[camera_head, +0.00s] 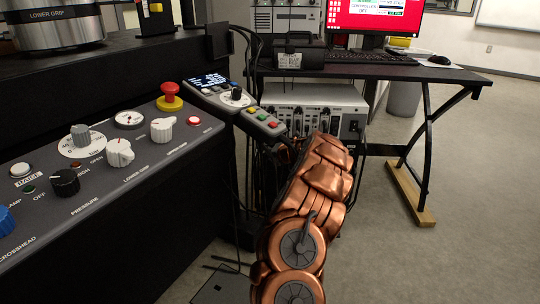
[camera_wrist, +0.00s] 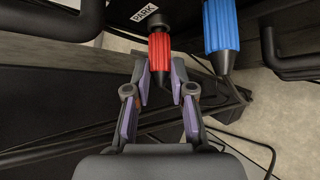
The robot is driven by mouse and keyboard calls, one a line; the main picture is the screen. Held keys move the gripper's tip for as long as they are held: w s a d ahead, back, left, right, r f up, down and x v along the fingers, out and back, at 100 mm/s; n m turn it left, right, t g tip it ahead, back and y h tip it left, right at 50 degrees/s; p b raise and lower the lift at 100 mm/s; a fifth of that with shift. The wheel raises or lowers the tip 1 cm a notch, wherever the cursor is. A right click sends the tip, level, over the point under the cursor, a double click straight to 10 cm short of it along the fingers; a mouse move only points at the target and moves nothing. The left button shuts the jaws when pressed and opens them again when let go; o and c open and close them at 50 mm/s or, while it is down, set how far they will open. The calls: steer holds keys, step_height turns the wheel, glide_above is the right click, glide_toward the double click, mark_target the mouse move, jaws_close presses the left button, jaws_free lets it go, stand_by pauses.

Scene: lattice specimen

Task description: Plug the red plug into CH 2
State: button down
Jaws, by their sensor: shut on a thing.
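The red plug (camera_wrist: 160,50) is a ribbed red cylinder with a dark end, at the upper middle of the wrist view beside a PARK label (camera_wrist: 144,13). My gripper (camera_wrist: 160,72) has its two purple-padded fingers closed on the plug's near end. In the head view my copper arm reaches toward the silver unit (camera_head: 312,103) under the desk; it hides my gripper and the plug. That unit has several dark controls or sockets on its front. I cannot read a CH 2 marking in either view.
A blue ribbed plug (camera_wrist: 221,27) hangs just right of the red one. Dark cables run close by. The grey control panel (camera_head: 95,205) stands left of my arm, the dark desk (camera_head: 400,73) above the silver unit. The floor (camera_head: 450,220) on the right is clear.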

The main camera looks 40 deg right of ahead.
steer(key=shift+s+a, duration=0.2)
stand_by(0.5)
steer(key=shift+s+a+p, duration=0.5)
steer(key=shift+s+a, duration=0.9)
steer(key=shift+a, duration=0.2)
steer(key=shift+r, duration=0.1)
